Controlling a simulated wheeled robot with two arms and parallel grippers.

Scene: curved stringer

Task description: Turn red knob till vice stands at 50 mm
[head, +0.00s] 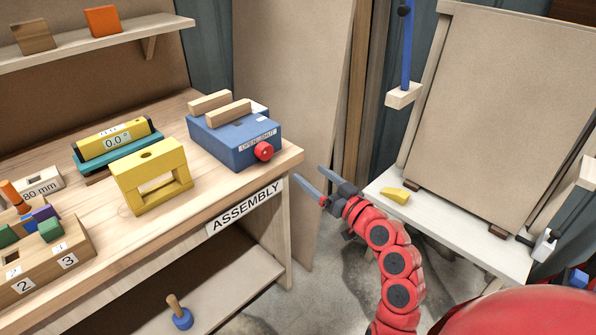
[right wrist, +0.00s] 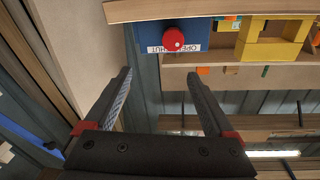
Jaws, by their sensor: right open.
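The blue vice (head: 232,146) stands on the right end of the workbench, with two parallel wooden jaws (head: 228,113) on top and a narrow gap between them. Its red knob (head: 263,151) is on the front face, beside an "OPEN SHUT" label. In the right wrist view the knob (right wrist: 173,40) shows upside down on the vice (right wrist: 195,33), beyond the fingertips. My right gripper (head: 314,182) is open and empty, off the bench's right end, apart from the knob and lower right of it. In the right wrist view its fingers (right wrist: 158,82) are spread wide. My left gripper is out of view.
A yellow frame block (head: 150,198) and a teal-and-yellow level (head: 116,143) reading 0.0° stand left of the vice. The bench edge bears an ASSEMBLY sign (head: 246,204). A white side table (head: 450,222) with a yellow wedge (head: 396,195) is right of my gripper.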

